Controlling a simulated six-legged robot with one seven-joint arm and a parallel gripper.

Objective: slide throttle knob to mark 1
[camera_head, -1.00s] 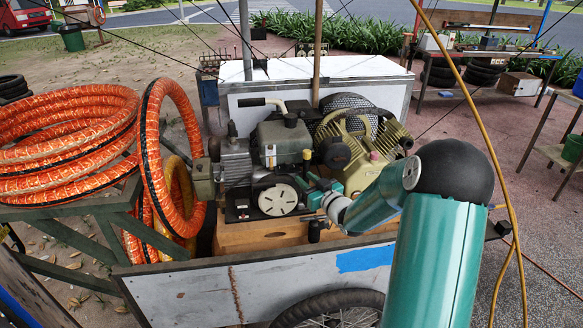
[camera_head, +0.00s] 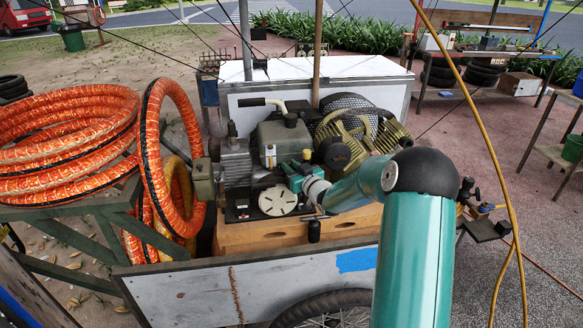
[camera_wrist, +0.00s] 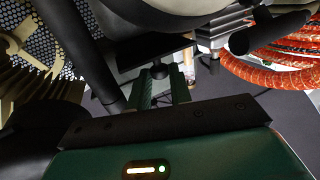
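My gripper (camera_head: 292,166) is at the engine on the cart, above and beside the white-faced round cover (camera_head: 278,200). In the wrist view its two green fingers (camera_wrist: 164,82) stand a little apart, with a gap between them. A small dark round piece (camera_wrist: 159,70), perhaps the throttle knob, shows at the far end of that gap. I cannot tell whether the fingers touch it. The fingertips are hard to make out in the head view. No numbered mark is readable in either view.
The engine (camera_head: 285,140) and the yellowish compressor (camera_head: 345,140) crowd around my gripper. A black cylindrical handle (camera_wrist: 270,33) is at the wrist view's upper right. Orange hoses (camera_head: 65,140) lie at the left. The white cart side (camera_head: 210,290) stands in front.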

